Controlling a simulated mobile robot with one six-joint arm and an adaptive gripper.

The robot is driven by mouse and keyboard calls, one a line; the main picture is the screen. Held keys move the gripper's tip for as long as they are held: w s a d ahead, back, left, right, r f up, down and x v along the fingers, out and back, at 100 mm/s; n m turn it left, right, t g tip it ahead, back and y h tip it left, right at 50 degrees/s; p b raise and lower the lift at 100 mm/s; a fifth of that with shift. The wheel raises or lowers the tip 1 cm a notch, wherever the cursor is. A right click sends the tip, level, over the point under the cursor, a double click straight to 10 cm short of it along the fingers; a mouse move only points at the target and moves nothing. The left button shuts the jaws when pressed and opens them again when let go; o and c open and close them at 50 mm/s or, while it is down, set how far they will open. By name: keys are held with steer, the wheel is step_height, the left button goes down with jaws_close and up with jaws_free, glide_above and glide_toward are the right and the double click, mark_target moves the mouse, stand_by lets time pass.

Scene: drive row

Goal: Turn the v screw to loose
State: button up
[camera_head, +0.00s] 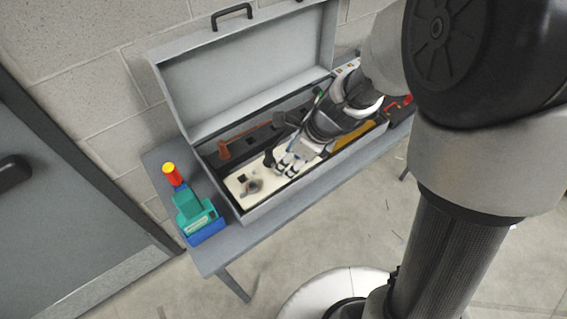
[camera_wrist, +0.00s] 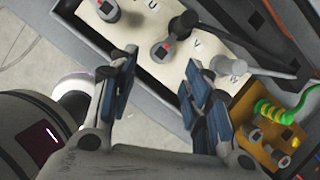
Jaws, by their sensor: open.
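A cream board (camera_head: 232,187) lies in the open grey toolbox and also fills the upper middle of the wrist view (camera_wrist: 140,32). Letters U and V are printed on it. Another grey screw with a red mark (camera_wrist: 107,9) stands near the U, and a grey one (camera_wrist: 228,66) is farther right. My gripper (camera_head: 283,164) is over the board, open and empty. In the wrist view its fingertips (camera_wrist: 162,70) straddle the space just below the v screw. Contact cannot be told.
The toolbox wall (camera_head: 275,203) rises around the board. An orange-brown block with a green coil (camera_wrist: 262,120) is at right. A teal and blue object (camera_head: 197,215) stands on the bench outside.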

mark_target(284, 170)
steer(key=b+x, duration=0.2)
steer(key=x, duration=0.3)
steer(key=shift+a+f, duration=0.1)
steer(key=shift+f, duration=0.05)
steer(key=shift+c, duration=0.5)
steer(key=c, duration=0.9)
